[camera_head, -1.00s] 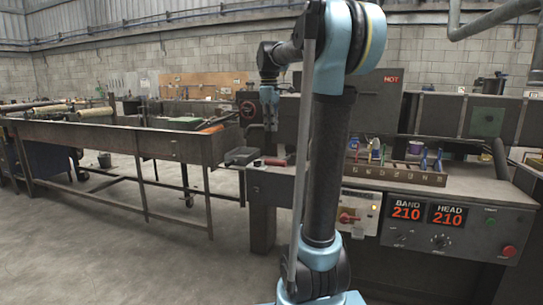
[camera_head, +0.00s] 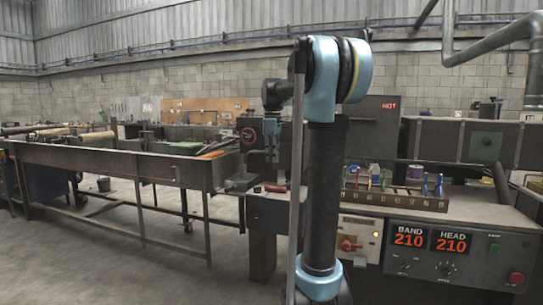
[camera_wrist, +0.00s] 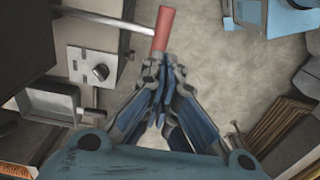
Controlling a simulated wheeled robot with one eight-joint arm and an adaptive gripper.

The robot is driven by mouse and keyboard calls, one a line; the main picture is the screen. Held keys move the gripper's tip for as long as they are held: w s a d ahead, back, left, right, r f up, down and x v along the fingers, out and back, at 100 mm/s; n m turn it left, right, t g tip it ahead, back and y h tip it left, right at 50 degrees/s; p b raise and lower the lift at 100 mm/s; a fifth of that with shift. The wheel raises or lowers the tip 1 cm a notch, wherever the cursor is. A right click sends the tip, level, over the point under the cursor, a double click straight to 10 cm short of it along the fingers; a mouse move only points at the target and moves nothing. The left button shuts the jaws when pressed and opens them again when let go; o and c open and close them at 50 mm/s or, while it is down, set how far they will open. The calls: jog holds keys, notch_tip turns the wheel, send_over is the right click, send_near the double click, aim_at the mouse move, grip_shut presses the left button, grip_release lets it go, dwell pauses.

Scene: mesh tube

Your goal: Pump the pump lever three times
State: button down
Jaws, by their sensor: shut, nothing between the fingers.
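The pump lever shows in the wrist view as a red grip (camera_wrist: 163,29) on the end of a pale metal rod (camera_wrist: 105,19). Its red handle also shows in the head view (camera_head: 273,188), low at the left end of the machine bench. My gripper (camera_wrist: 164,68) is shut and empty, its fingers close together just below the red grip in the wrist view. In the head view my gripper (camera_head: 271,157) hangs pointing down above the red handle. I cannot tell whether the fingertips touch the grip.
A metal tray (camera_wrist: 50,104) and a plate with a knob (camera_wrist: 93,65) lie left of my fingers in the wrist view. A control panel with red "210" displays (camera_head: 430,241) stands at the right. A long steel table (camera_head: 100,160) runs left. Open concrete floor (camera_head: 90,255) lies in front.

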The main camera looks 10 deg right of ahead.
notch_tip(320, 180, down, 10)
jog(key=shift+r, duration=0.1)
dwell(0.4)
